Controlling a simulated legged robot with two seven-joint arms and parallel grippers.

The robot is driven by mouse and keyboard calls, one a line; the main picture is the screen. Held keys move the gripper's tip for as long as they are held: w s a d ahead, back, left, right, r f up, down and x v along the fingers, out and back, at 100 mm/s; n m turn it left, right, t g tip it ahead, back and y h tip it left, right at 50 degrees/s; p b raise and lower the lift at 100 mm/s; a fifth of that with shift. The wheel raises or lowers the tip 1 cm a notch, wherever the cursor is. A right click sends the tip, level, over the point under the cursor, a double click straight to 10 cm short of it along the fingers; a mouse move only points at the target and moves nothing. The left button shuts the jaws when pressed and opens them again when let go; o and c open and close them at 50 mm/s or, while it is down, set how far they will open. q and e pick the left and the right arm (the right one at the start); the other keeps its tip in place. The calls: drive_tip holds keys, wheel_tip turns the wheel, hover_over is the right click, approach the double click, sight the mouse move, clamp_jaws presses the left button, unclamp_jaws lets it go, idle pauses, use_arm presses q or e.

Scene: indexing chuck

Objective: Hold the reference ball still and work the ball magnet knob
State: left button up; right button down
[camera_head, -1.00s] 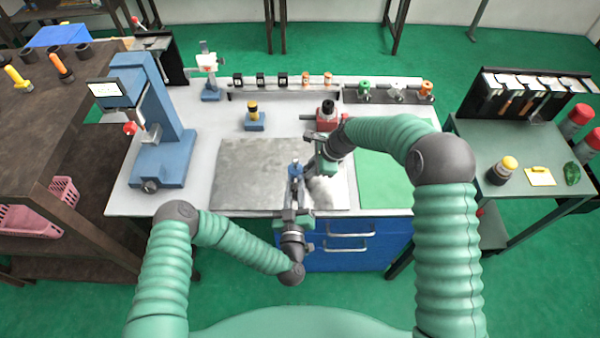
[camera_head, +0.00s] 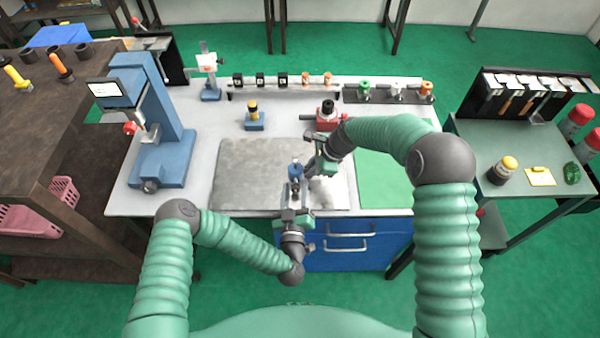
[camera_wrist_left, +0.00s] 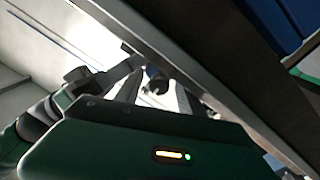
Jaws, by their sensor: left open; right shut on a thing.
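A small fixture with a blue top (camera_head: 295,170) stands near the front of the grey plate (camera_head: 245,170). It seems to be the reference ball and its magnet base; ball and knob are too small to tell apart. My right gripper (camera_head: 312,166) reaches in from the right and is shut on a part of this fixture; the fingers hide which part. My left gripper (camera_head: 294,192) is open just in front of the fixture, at the plate's front edge. In the left wrist view a dark round part (camera_wrist_left: 155,82) shows between the spread left fingers (camera_wrist_left: 155,94), apparently untouched.
A blue measuring stand (camera_head: 165,140) is at the bench's left. Behind the plate are a blue block with a yellow-and-black top (camera_head: 254,118) and a red fixture (camera_head: 326,117). A rack of tools (camera_head: 285,82) lines the back. A green mat (camera_head: 385,180) lies clear to the right.

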use_arm(q)
drive_tip(key=shift+s+m, duration=0.3)
drive_tip(key=shift+s, duration=0.05)
drive_tip(key=s, duration=1.1)
drive_tip(key=w+d+f+m+g+h, duration=0.1)
drive_tip(key=d+f+m+g+h, duration=0.2)
drive_tip(key=d+m+g+h, duration=0.4)
drive_tip(key=a+r+m+g+y, duration=0.25)
drive_tip(key=a+g+y, duration=0.25)
drive_tip(key=a, duration=1.1)
drive_tip(key=s+a+r+n+g+y, duration=0.3)
drive_tip(key=s+a+r+n, duration=0.2)
drive_tip(key=s+a+r, duration=0.4)
wheel_tip(320, 180, up, 3)
drive_tip(key=shift+s+a+f, duration=0.1)
drive_tip(key=shift+s+a, duration=0.05)
drive_tip(key=shift+a, duration=0.15)
drive_tip(key=shift+n, duration=0.25)
